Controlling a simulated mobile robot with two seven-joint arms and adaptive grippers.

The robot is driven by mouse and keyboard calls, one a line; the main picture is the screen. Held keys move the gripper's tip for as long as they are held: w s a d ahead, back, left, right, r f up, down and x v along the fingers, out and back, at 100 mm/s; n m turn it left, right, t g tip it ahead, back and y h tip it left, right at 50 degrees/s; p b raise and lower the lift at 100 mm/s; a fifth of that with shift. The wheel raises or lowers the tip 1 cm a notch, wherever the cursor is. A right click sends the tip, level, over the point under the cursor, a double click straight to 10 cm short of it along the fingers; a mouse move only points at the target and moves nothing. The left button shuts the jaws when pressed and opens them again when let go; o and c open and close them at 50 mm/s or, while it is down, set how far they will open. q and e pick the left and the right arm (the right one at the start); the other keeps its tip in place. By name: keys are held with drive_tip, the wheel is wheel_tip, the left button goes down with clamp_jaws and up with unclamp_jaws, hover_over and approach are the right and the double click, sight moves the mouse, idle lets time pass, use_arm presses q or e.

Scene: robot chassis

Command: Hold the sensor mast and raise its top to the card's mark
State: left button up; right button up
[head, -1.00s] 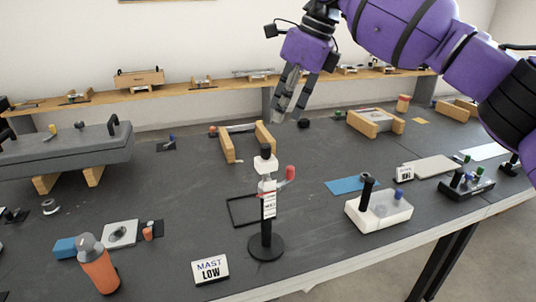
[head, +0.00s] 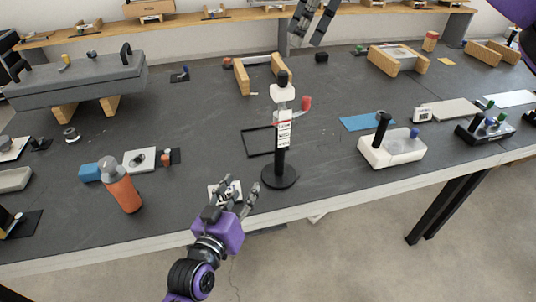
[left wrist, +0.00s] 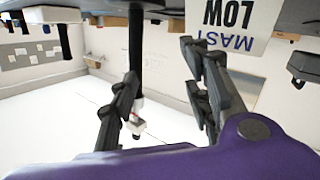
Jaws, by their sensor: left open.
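The sensor mast (head: 281,158) stands upright on a round black base. It has a white collar with a red knob (head: 305,103), a white label strip with a red line, and a black top (head: 283,78). The white "MAST LOW" card (head: 216,187) is partly hidden by my left gripper (head: 240,185), which is open and empty in front of it, left of the mast base. In the left wrist view, the card (left wrist: 228,22) appears upside down and the mast pole (left wrist: 135,50) shows beyond the open fingers. My right gripper (head: 306,42) is open and empty at the top.
A black frame (head: 257,142) lies behind the mast. A white box with a black post (head: 392,150) stands to the right. The table's front edge runs just below my left gripper.

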sight(278, 140)
use_arm(q)
drive_tip(key=w+d+r+m, duration=0.1)
drive_tip(key=w+d+r, duration=0.1)
drive_tip(key=w, duration=0.3)
drive_tip(key=w+d+r+m+h, duration=0.1)
drive_tip(key=w+d+r+m, duration=0.1)
drive_tip(key=w+d, duration=0.2)
drive_tip(key=w+d+r+m+h, duration=0.1)
drive_tip(key=w+d+r, duration=0.1)
drive_tip(key=w, duration=0.3)
drive_tip(key=shift+w+d+m, duration=0.3)
drive_tip(key=shift+w+d, duration=0.1)
drive_tip(key=shift+d, duration=0.25)
drive_tip(key=shift+h, duration=0.3)
clamp_jaws()
